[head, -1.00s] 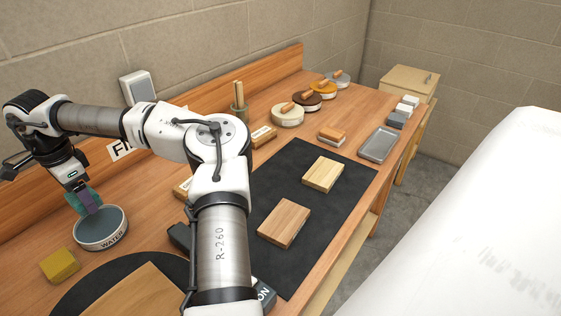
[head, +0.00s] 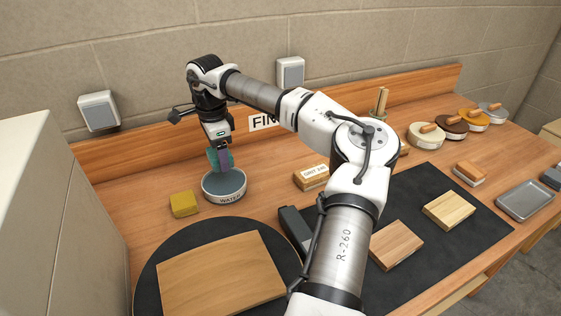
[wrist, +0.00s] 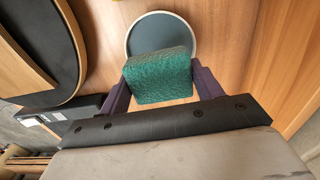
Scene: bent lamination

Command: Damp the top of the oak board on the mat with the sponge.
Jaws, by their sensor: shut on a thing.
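My gripper (head: 223,158) is shut on a teal-green sponge (head: 212,159), just above or at the round water bowl (head: 223,196); contact with the water cannot be told. In the wrist view the sponge (wrist: 160,77) sits between the two purple fingers, with the bowl (wrist: 162,33) beyond it. Two flat boards lie on the black rectangular mat (head: 442,258): a browner one (head: 397,244) nearer my arm and a paler yellowish one (head: 449,210) farther right. I cannot tell for sure which is oak. Both tops look dry.
A yellow block (head: 184,204) stands left of the bowl. A round black mat (head: 150,270) holds a larger, curved-edged board (head: 222,272). A labelled grit block (head: 311,178), round tins (head: 426,136) and a grey tray (head: 524,200) stand along the bench. My arm crosses the middle.

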